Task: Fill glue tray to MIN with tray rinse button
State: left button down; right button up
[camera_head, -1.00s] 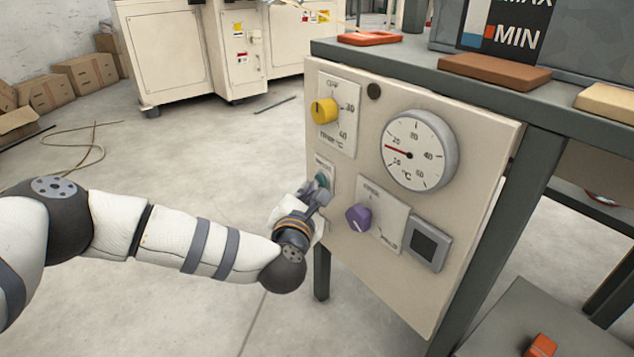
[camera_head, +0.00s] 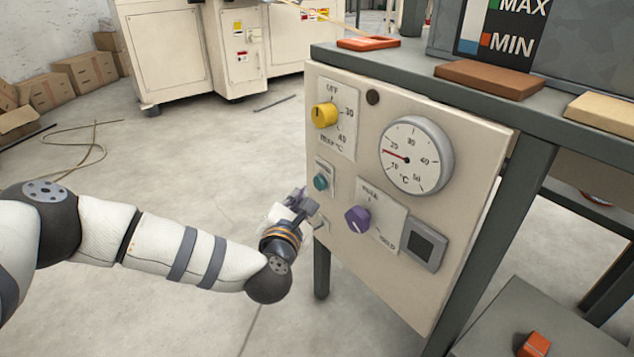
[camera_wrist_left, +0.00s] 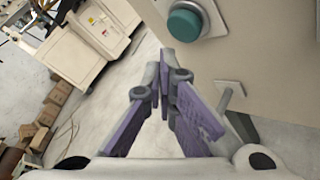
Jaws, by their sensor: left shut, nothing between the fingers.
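The teal rinse button (camera_head: 321,182) sits on a small plate at the left of the cream control panel (camera_head: 350,270). It also shows at the top of the left wrist view (camera_wrist_left: 184,24). My left gripper (camera_head: 300,194) is shut and empty. Its fingertips (camera_wrist_left: 164,56) are apart from the button, to its left and slightly below in the head view. The level scale (camera_head: 490,45) with MAX and MIN marks stands on the tray side at the top right; a blue and a red bar show beside MIN. My right gripper is not in view.
The panel also carries a yellow temperature knob (camera_head: 324,114), a round gauge (camera_head: 413,156), a purple knob (camera_head: 357,219) and a dark square switch (camera_head: 425,245). A brown block (camera_head: 489,79) lies on the bench edge.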

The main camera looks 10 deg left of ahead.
pick_arm(q)
jog(key=s+a+p, duration=0.1)
jog(key=s+a, duration=0.1)
jog(key=s, duration=0.1)
jog(key=shift+s+a+p, duration=0.15)
jog(key=shift+a+p, duration=0.1)
jog(key=shift+p, duration=0.1)
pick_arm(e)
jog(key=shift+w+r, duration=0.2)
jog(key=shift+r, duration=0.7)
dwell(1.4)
